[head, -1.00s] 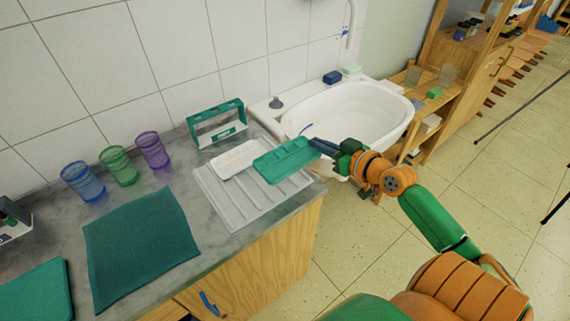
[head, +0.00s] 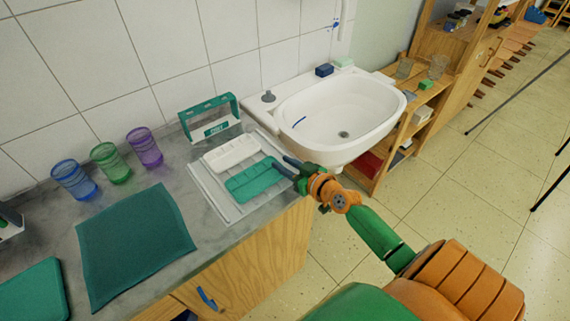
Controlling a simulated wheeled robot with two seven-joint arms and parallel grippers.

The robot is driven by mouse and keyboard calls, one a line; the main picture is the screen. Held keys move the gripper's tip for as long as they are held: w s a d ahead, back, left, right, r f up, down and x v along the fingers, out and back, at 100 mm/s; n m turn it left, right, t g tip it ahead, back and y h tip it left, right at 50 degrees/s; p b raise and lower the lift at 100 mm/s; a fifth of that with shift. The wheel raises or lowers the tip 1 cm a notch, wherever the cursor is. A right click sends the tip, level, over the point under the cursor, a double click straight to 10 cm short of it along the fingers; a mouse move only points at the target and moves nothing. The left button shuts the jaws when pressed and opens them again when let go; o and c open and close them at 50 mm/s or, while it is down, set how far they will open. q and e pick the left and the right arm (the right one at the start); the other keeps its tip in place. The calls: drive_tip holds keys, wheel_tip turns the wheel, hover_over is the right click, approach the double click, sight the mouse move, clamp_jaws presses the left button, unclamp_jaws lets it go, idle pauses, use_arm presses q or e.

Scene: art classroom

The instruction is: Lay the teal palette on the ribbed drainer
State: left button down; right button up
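The teal palette (head: 253,181) lies on the ribbed drainer (head: 222,208), beside a white palette (head: 231,153). It looks flat on the ribs, its right end near the drainer's sink-side edge. My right gripper (head: 281,164) is at that right end, its arm coming in from the lower right. Its two dark fingers look spread apart, one above the other in the picture, with a gap between them. I cannot tell whether a finger still touches the palette. My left gripper is not in view.
A white sink (head: 345,105) adjoins the drainer on the right. A teal-and-white holder (head: 210,118) stands behind the drainer. Blue, green and purple tumblers (head: 111,162) stand along the wall. A dark teal cloth (head: 134,243) lies left of the drainer.

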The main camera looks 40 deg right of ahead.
drive_tip(key=shift+r, duration=0.1)
drive_tip(key=a+v, duration=0.1)
drive_tip(key=v, duration=1.1)
drive_tip(key=s+d+f+m+g+h, duration=0.1)
drive_tip(key=s+d+f+g, duration=0.2)
drive_tip(key=f, duration=0.7)
drive_tip(key=s+f+m+g+h, duration=0.1)
drive_tip(key=s+f+g, duration=0.3)
drive_tip(key=f, duration=0.7)
drive_tip(key=s+a+f+n+g, duration=0.2)
drive_tip(key=s+a+f+g, duration=0.1)
drive_tip(key=s+a+f, duration=0.3)
drive_tip(key=s+a+f+n+g, duration=0.1)
drive_tip(key=s+a+f+g, duration=0.2)
drive_tip(key=s+a+f, duration=0.4)
drive_tip(key=s+f, duration=0.3)
drive_tip(key=s, duration=0.4)
drive_tip(key=shift+a+f+n+g+y, duration=0.3)
drive_tip(key=shift+n+g+y, duration=0.1)
drive_tip(key=shift+s, duration=0.1)
